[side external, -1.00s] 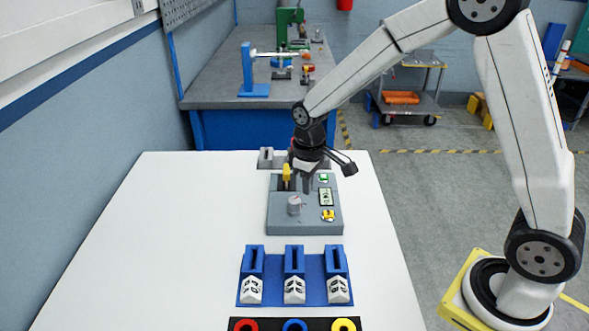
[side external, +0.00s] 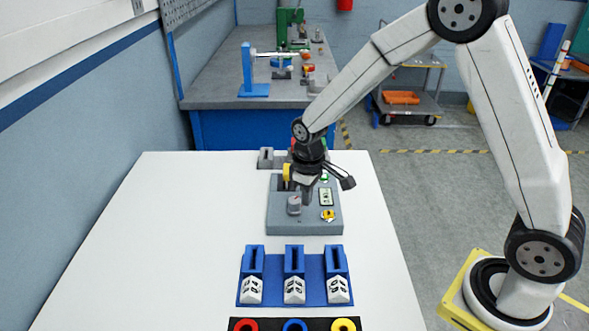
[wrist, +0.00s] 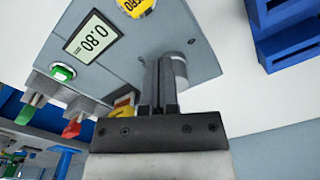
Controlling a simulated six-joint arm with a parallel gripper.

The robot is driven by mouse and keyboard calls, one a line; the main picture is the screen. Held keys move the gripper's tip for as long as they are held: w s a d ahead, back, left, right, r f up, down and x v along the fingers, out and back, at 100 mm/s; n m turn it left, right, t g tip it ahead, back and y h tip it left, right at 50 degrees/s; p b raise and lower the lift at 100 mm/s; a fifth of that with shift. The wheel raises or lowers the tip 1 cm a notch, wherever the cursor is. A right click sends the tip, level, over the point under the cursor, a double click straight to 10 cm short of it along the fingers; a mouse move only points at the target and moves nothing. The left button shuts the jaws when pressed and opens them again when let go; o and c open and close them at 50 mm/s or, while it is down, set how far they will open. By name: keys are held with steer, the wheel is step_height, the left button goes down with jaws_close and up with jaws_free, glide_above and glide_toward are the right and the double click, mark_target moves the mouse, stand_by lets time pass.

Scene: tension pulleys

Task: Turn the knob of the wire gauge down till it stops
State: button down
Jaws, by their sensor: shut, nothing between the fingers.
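The wire gauge (side external: 280,224) is a flat grey box on the white table. A round grey knob (side external: 294,205) stands on it at left of centre. The knob also shows in the wrist view (wrist: 182,68), partly hidden behind my fingers. A small display (side external: 326,197) is on the box's right side; it reads 0.80 in the wrist view (wrist: 90,39). My gripper (side external: 307,202) is shut and empty, pointing down just right of the knob. In the wrist view its closed fingers (wrist: 158,82) overlap the knob's edge; I cannot tell whether they touch it.
A green button (wrist: 63,72) and a yellow piece (side external: 327,215) are on the box beside the display. A yellow block (side external: 286,172) stands at its back. A blue rack (side external: 310,268) with white pieces stands in front. The left of the table is clear.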

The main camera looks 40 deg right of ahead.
steer(key=shift+w+a, duration=0.2)
stand_by(0.6)
steer(key=shift+s+a, duration=0.25)
steer(key=shift+a, duration=0.4)
steer(key=shift+a, duration=0.4)
stand_by(0.7)
steer(key=shift+s, duration=0.4)
stand_by(0.3)
steer(key=shift+r, duration=3)
steer(key=shift+w+d+r, duration=0.25)
steer(key=shift+d, duration=0.4)
steer(key=shift+w+d+r, duration=0.2)
steer(key=shift+d+r, duration=0.05)
steer(key=shift+d, duration=0.35)
